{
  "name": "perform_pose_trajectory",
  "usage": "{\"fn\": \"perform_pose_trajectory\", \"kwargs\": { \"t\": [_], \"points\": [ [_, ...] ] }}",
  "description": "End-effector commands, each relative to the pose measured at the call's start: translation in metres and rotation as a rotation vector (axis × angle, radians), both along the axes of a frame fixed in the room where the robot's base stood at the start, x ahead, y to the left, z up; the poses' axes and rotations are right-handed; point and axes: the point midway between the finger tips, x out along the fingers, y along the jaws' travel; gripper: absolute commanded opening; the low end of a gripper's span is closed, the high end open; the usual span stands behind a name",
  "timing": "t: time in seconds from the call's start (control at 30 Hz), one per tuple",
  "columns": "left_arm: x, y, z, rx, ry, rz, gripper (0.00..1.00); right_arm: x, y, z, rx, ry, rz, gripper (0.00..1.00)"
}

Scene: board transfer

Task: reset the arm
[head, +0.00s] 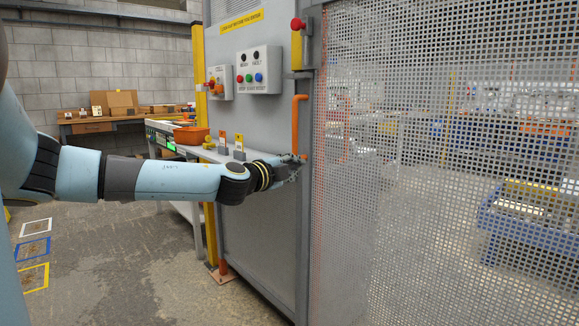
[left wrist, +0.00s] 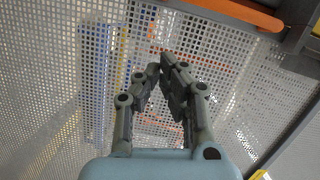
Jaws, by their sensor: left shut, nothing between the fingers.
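My left arm reaches across the head view from the left. My left gripper (head: 299,161) is at the lower end of the orange handle (head: 297,118), by the edge of the grey cabinet. I cannot tell if it touches the handle. In the left wrist view the left gripper (left wrist: 160,64) has its fingers drawn together with nothing between them. The handle (left wrist: 238,12) crosses the top right of that view, apart from the fingertips. My right gripper is in neither view.
A perforated metal mesh panel (head: 400,120) stands right of the gripper. The grey cabinet (head: 258,215) carries button boxes (head: 258,70). A narrow bench (head: 200,152) with an orange bin (head: 191,135) stands behind my forearm. The floor (head: 130,260) below the arm is clear.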

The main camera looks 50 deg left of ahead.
Motion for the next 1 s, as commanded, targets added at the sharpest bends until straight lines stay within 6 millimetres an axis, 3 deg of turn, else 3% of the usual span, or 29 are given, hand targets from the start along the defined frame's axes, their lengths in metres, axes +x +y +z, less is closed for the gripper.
{"fn": "perform_pose_trajectory", "kwargs": {
  "t": [0.2,0.47,0.57,0.67,0.77,0.9,1.0],
  "points": [
    [-0.016,-0.005,0.002,0.0,0.0,0.0,0.0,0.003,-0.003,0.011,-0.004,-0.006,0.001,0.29],
    [-0.018,-0.006,0.001,-0.003,-0.001,0.0,0.0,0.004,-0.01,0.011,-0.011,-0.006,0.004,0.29],
    [-0.022,-0.009,-0.011,-0.033,0.0,0.012,0.0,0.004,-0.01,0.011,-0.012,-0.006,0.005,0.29],
    [-0.038,-0.004,-0.051,-0.112,0.021,0.071,0.0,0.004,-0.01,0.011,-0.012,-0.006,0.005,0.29],
    [-0.066,0.009,-0.116,-0.236,0.074,0.176,0.0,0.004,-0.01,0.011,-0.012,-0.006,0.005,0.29],
    [-0.12,0.013,-0.223,-0.411,0.187,0.332,0.0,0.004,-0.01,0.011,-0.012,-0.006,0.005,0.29],
    [-0.163,0.0,-0.295,-0.525,0.277,0.427,0.0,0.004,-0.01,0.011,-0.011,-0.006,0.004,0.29]
  ]
}}
